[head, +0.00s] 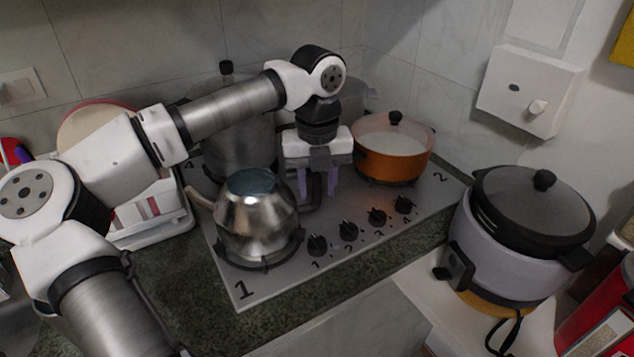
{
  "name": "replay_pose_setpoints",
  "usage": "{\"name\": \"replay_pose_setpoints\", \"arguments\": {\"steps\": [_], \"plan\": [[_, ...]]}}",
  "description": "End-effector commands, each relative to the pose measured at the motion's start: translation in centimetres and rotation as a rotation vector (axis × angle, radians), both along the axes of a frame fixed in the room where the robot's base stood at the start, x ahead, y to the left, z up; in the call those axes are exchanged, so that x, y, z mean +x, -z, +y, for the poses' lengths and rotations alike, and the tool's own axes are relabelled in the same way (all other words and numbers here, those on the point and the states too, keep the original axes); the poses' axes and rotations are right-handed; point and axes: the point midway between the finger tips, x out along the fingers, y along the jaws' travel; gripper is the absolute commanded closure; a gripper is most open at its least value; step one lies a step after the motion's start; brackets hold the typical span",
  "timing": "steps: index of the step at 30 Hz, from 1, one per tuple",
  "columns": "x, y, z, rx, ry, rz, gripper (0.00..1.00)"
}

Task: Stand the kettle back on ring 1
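The shiny metal kettle (257,222) stands upright on ring 1 (250,266), the front left ring of the hob, beside the printed number 1. Its spout (199,200) points left and its dark handle (312,200) is on the right. My gripper (318,188) points down just right of the kettle, at the handle. Its two purple fingers are apart, with the dark handle seemingly between or just behind them. I see no finger clearly pressing on the handle. The kettle's underside is hidden.
An orange pot (393,158) stands on the back right of the hob (375,243). A large metal pot (235,140) stands behind the kettle, partly hidden by my arm. Several black knobs (348,231) line the front right edge. A rice cooker (512,255) stands at right.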

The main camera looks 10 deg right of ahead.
Motion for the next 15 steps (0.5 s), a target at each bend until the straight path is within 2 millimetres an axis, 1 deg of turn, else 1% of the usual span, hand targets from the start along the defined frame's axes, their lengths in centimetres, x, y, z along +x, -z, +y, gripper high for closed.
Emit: {"name": "replay_pose_setpoints", "arguments": {"steps": [9,11,15], "plan": [[0.0,-0.2,0.0,0.0,0.0,0.0,0.6],[0.0,-0.5,0.0,0.0,0.0,0.0,0.6],[0.0,-1.9,0.0,-0.001,0.0,0.0,0.6]]}}
